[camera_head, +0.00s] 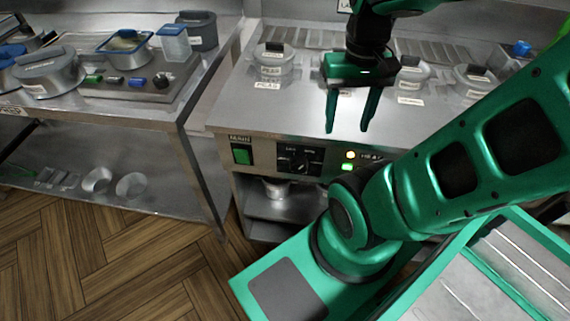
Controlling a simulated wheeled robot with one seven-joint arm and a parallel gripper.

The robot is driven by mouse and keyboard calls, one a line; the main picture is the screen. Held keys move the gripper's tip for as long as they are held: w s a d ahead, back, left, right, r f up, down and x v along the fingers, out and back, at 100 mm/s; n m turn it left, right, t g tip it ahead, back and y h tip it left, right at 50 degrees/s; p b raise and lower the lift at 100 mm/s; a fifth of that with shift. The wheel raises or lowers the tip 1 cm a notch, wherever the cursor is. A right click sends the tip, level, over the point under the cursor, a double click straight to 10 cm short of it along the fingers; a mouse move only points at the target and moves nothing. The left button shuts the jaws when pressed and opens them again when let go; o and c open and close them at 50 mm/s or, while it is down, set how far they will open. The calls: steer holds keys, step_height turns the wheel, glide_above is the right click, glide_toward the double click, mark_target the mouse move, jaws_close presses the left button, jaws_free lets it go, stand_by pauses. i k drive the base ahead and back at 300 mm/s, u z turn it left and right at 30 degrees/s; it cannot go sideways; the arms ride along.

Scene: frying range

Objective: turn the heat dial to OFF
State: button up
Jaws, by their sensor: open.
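The heat dial (299,160) is a black knob on a black plate on the front panel of the steel frying range (225,115). Small white lettering stands above the knob, too small to read, so its setting cannot be told. My gripper (348,129) is open and empty. Its two green fingers point down, above and to the right of the dial in the picture, apart from it.
A green main switch (242,154) sits left of the dial. Lidded pots (274,66) stand at the back of the range top. A steel side table (120,112) with pots and a tray is at the left. My arm covers the panel's right part.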

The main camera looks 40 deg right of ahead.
mark_target(298, 164)
steer(key=u, duration=1)
steer(key=k, duration=1.5)
steer(key=z, duration=0.7)
steer(key=i, duration=0.5)
